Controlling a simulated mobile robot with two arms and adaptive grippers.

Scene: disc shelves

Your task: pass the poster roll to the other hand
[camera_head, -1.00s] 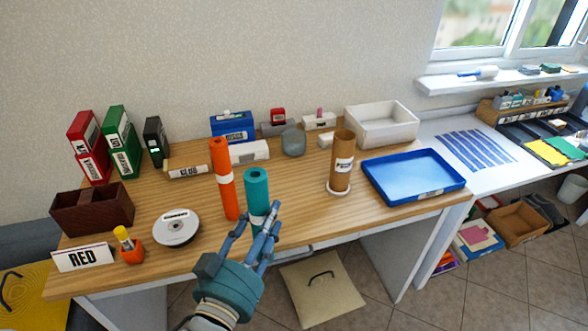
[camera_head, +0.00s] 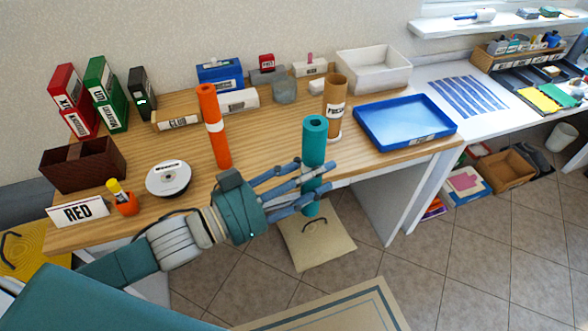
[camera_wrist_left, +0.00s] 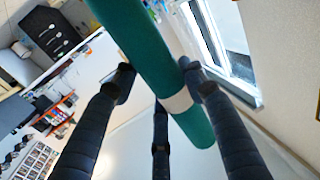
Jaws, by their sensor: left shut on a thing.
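The teal poster roll (camera_head: 314,142) is upright in the head view, held in front of the desk's front edge. My left gripper (camera_head: 314,178) is shut on it around its middle, and the roll's lower end hangs over the floor. In the left wrist view the teal roll (camera_wrist_left: 150,50), with a white band, runs between the fingers of the left gripper (camera_wrist_left: 158,85). An orange roll (camera_head: 215,130) and a brown cardboard tube (camera_head: 334,100) stand upright on the desk. My right gripper is not in view.
The wooden desk (camera_head: 260,140) holds a blue tray (camera_head: 405,122), a white bin (camera_head: 373,72), binders (camera_head: 105,95), a disc spindle (camera_head: 168,178) and a RED sign (camera_head: 78,211). A beige cushion-like square (camera_head: 318,245) lies on the floor below.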

